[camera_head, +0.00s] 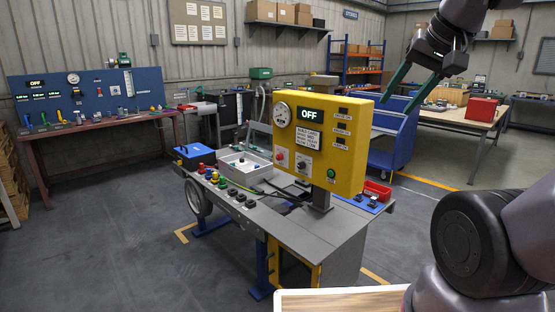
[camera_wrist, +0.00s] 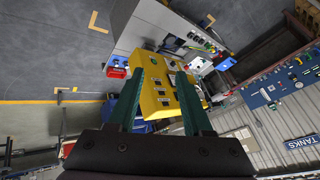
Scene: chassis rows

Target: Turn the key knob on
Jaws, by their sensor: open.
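A yellow control panel (camera_head: 347,140) stands on a post over a grey bench, and its display (camera_head: 308,115) reads OFF. A dark knob on a white plate (camera_head: 302,163), which looks like the key knob, sits low in the middle of its face. A red button (camera_head: 280,155) is to its left and a green button (camera_head: 331,173) to its right. The knob's exact angle is too small to tell. My gripper (camera_head: 391,111) is open and empty, up and to the right of the panel, apart from it. In the wrist view the panel (camera_wrist: 160,97) shows between and beyond the green fingers.
The grey bench (camera_head: 335,236) carries a grey tray (camera_head: 244,165), a blue box (camera_head: 194,156), several small knobs and a red bin (camera_head: 377,190). A blue cart (camera_head: 395,145) stands behind the panel. Open floor (camera_head: 125,215) lies to the left.

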